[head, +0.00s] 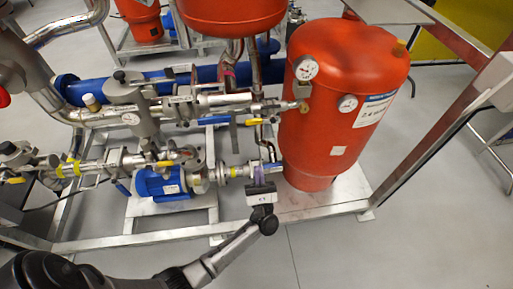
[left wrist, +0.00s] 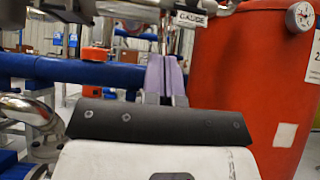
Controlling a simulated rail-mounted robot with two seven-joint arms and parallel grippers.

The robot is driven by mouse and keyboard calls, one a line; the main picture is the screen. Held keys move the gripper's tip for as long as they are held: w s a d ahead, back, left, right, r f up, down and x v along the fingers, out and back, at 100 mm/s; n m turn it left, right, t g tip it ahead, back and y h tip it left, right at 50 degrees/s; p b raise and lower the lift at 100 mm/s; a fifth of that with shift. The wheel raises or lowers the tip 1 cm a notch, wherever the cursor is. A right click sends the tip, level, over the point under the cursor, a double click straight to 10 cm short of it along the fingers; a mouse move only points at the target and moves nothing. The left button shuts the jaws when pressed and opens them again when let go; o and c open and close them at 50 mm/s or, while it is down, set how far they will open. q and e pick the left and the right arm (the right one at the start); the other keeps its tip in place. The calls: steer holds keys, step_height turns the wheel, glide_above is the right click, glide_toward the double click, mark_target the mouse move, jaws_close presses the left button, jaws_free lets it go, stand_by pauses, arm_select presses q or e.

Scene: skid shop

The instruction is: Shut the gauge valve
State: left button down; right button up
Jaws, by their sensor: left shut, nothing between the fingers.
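My left gripper (head: 261,176) reaches in from the bottom of the head view, beside the red tank's lower left side. In the left wrist view its purple fingers (left wrist: 166,75) are together, with nothing visible between them. A white tag reading GAUGE (left wrist: 190,19) hangs at the pipework just above and beyond the fingertips. The valve handle at this tag is not clear in either view.
The red tank (head: 335,110) with two dials stands close right of the gripper. A blue pump (head: 160,184) and several valved pipes lie to the left. The metal skid frame (head: 330,205) runs below. The grey floor in front is clear.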

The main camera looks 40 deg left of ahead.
mark_target(262, 121)
arm_select(q)
steer(key=s+d+r+x, duration=0.1)
steer(key=r+x, duration=0.1)
steer(key=x, duration=1)
steer(key=shift+d+r, duration=0.15)
steer(key=shift+r, duration=0.05)
